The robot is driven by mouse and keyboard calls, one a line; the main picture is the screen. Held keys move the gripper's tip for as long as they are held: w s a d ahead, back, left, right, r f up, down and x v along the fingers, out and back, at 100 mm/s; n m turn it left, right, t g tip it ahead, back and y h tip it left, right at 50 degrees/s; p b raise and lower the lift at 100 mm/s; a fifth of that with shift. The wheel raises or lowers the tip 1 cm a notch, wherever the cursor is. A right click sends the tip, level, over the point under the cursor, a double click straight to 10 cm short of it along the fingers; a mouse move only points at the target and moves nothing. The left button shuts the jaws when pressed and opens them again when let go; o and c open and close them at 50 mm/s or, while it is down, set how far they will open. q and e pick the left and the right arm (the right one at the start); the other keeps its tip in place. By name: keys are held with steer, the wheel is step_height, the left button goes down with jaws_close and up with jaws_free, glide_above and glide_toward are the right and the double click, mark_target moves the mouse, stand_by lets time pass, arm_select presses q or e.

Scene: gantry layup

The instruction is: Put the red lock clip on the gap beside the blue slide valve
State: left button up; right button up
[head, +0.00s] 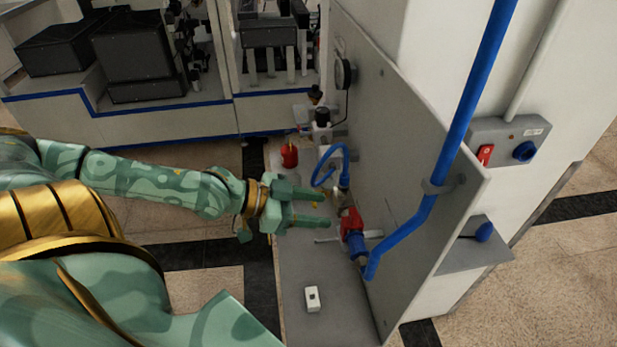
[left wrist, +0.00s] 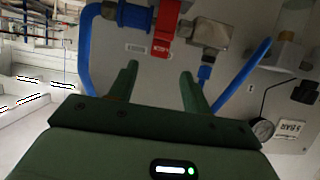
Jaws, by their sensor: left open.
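The red lock clip (head: 350,221) sits at the blue slide valve (head: 354,244) on the grey panel. In the left wrist view the clip (left wrist: 166,28) lies across the line between the blue valve (left wrist: 134,15) and a metal fitting (left wrist: 211,34), with a labelled red tab hanging down. I cannot tell how firmly it is seated. My left gripper (head: 326,208) is open and empty, just left of the clip in the head view. In the left wrist view its fingers (left wrist: 160,84) are apart, with bare panel between them, below the clip. My right gripper is out of view.
A blue pipe (head: 457,135) runs down the panel (head: 400,170).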

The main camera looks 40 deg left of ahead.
arm_select(q)
steer(key=shift+s+a+r+p, duration=0.3)
steer(key=shift+s+a, duration=0.05)
steer(key=shift+s, duration=0.1)
